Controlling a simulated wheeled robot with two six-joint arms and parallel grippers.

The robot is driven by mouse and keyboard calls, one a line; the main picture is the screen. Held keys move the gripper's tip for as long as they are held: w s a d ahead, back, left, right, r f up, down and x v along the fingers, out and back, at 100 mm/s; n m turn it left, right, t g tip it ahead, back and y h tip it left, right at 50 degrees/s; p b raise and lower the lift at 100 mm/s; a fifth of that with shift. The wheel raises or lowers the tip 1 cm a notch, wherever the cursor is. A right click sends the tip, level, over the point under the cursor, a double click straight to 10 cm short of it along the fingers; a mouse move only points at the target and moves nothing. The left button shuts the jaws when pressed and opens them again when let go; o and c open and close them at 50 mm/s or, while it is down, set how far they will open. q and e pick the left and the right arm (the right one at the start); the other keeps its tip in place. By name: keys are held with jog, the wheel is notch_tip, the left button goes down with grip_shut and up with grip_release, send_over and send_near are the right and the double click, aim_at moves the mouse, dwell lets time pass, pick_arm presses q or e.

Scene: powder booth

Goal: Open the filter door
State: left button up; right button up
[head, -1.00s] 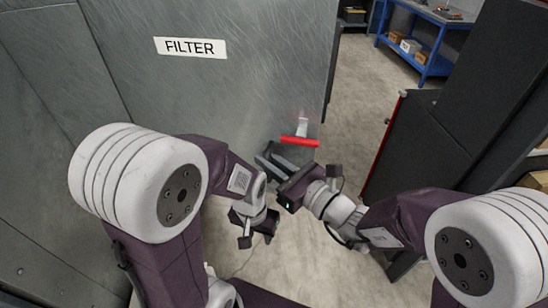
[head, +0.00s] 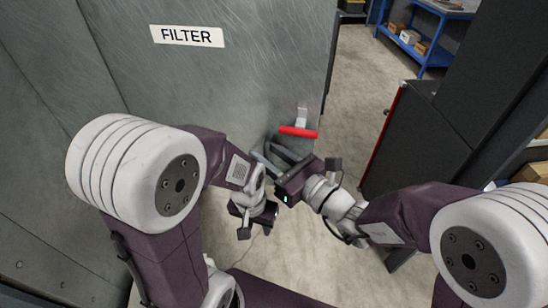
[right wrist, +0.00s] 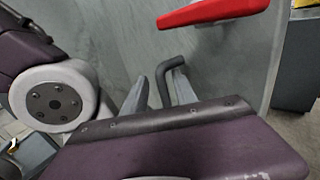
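The filter door (head: 240,80) is a large grey metal panel with a white FILTER label (head: 187,36). A red lever handle (head: 298,132) sits near its right edge, and shows at the top of the right wrist view (right wrist: 212,12). My right gripper (head: 276,156) is just below the red lever, apart from it. In the right wrist view its two fingers (right wrist: 158,90) stand apart, with a dark bent pull bar (right wrist: 165,72) between them, close to the right finger. Contact is unclear. My left gripper (head: 256,222) hangs lower, away from the door; its fingers are hard to make out.
A dark cabinet with a red edge (head: 415,135) stands to the right. A blue shelf (head: 425,45) with boxes is at the back right. Bare concrete floor (head: 355,100) lies between the door's right edge and the cabinet. Grey wall panels (head: 40,90) are at the left.

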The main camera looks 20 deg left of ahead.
jog(key=v, duration=0.3)
jog(key=shift+f+b, duration=0.1)
jog(key=shift+b, duration=0.25)
jog(key=b+v, duration=0.5)
jog(key=b, duration=0.2)
jog(key=shift+s+d+b, duration=0.2)
jog(key=shift+b, duration=0.1)
